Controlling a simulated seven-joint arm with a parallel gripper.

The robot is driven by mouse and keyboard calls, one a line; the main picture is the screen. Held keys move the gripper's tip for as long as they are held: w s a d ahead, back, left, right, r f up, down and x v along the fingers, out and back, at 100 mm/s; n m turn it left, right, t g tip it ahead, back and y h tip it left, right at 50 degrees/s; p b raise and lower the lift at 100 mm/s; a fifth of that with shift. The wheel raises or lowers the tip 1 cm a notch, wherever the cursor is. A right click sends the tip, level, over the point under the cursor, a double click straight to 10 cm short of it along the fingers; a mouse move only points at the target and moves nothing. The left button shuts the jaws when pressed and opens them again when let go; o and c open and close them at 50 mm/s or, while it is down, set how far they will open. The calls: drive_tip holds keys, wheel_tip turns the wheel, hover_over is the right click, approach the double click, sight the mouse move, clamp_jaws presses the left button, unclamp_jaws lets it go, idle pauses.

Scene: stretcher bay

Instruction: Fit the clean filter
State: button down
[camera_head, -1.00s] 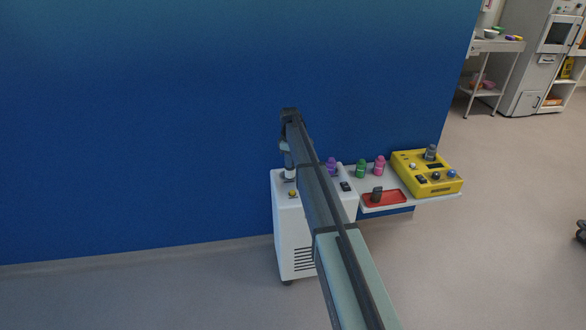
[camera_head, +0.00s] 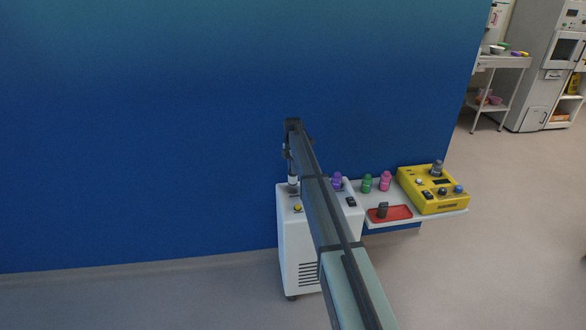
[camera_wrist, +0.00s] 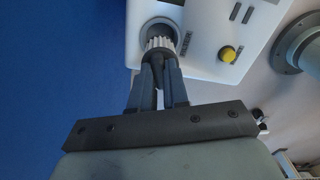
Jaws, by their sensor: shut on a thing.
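The filter is a pale, ribbed cylinder (camera_wrist: 160,45) held between my gripper's fingertips (camera_wrist: 158,68). It stands at a round grey collar (camera_wrist: 153,25) in the top of the white machine (camera_wrist: 205,18). The far end of the filter overlaps the collar; I cannot tell how deep it sits. In the head view my gripper (camera_head: 290,163) points down over the left part of the white machine (camera_head: 295,245), with a small pale piece of the filter (camera_head: 293,181) below it. My arm hides part of the machine top.
A yellow button (camera_wrist: 228,54) sits beside the collar. Right of the machine, a shelf (camera_head: 398,220) holds a red tray (camera_head: 401,213) with a dark grey piece (camera_head: 382,210), green (camera_head: 367,184) and pink (camera_head: 385,182) bottles, and a yellow device (camera_head: 420,200). A blue wall (camera_head: 140,130) stands behind.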

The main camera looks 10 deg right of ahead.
sight(293, 179)
drive_tip(key=shift+f, duration=2.8)
drive_tip(key=shift+f, duration=0.65)
drive_tip(key=c, duration=1.4)
unclamp_jaws()
drive_tip(key=shift+r, duration=5.5)
drive_tip(key=shift+s, duration=0.1)
